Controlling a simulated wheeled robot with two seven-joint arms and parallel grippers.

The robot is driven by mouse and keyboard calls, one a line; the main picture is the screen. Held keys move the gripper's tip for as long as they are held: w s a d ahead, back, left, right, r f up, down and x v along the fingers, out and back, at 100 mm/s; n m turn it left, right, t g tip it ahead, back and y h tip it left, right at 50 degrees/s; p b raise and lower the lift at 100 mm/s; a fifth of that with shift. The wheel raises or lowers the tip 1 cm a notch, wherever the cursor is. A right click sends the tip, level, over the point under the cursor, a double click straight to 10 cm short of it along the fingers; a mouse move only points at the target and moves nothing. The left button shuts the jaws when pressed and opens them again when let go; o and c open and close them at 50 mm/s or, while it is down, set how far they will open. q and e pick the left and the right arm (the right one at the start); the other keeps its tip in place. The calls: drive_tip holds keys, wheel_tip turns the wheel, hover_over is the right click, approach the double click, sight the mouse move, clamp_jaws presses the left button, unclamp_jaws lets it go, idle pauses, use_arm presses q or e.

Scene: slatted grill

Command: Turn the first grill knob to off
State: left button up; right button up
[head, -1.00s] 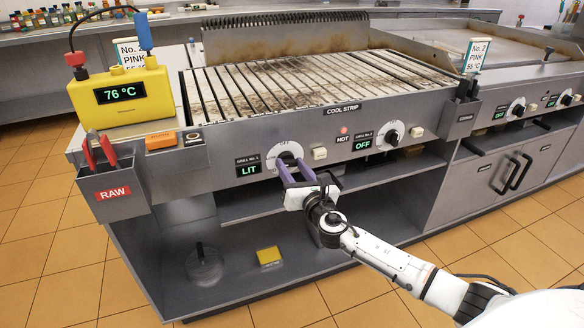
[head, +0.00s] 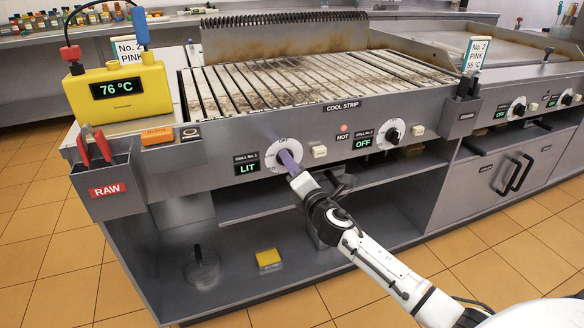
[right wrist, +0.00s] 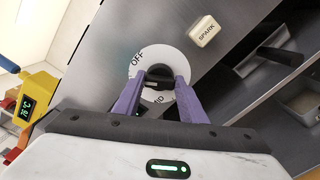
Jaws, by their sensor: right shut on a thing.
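The first grill knob is a black knob (right wrist: 160,77) on a white dial (head: 282,152) under the label for grill No. 1. The dial shows OFF at its upper left in the right wrist view. The display (head: 247,168) beside it reads LIT. My right gripper (head: 290,160) has purple fingers and is shut on the knob, one finger on each side in the right wrist view (right wrist: 161,84). The fingers hide most of the knob in the head view. My left gripper is not in view.
A second knob (head: 393,136) sits to the right, with its display (head: 363,142) reading OFF. A spark button (right wrist: 205,31) is close to the first dial. The RAW holder (head: 105,185) with red-handled tools hangs at the left corner. The slatted grill (head: 300,82) lies above.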

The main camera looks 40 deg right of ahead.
drive_tip(key=m, duration=0.6)
drive_tip(key=shift+f, duration=0.15)
drive_tip(key=shift+m, duration=0.4)
drive_tip(key=o, duration=1.1)
drive_tip(key=shift+c, duration=0.2)
drive_tip(key=shift+s, duration=0.15)
drive_tip(key=v, duration=1)
drive_tip(key=shift+d, duration=0.1)
